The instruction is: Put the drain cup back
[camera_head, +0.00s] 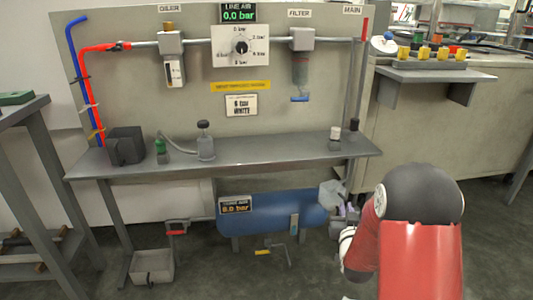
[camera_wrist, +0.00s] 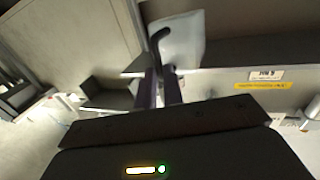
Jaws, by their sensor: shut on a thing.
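A pale grey, box-like cup, which I take to be the drain cup (camera_head: 332,193), is at the right end of the blue tank, below the bench. My gripper (camera_head: 346,211) is beside it, partly hidden by my red and white arm. In the wrist view, the cup (camera_wrist: 185,42) is just past the fingertips, with a dark hooked handle at its left. The two dark fingers of my gripper (camera_wrist: 161,85) are close together, shut on the handle. The cup looks tilted in the head view; its inside is unclear.
The blue tank (camera_head: 270,210) lies under the grey bench (camera_head: 240,150). A grey floor tray (camera_head: 153,267) stands at the lower left, below a red-handled valve (camera_head: 176,229). A dark bin (camera_head: 126,146) and small bottles stand on the bench. Floor in front is mostly clear.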

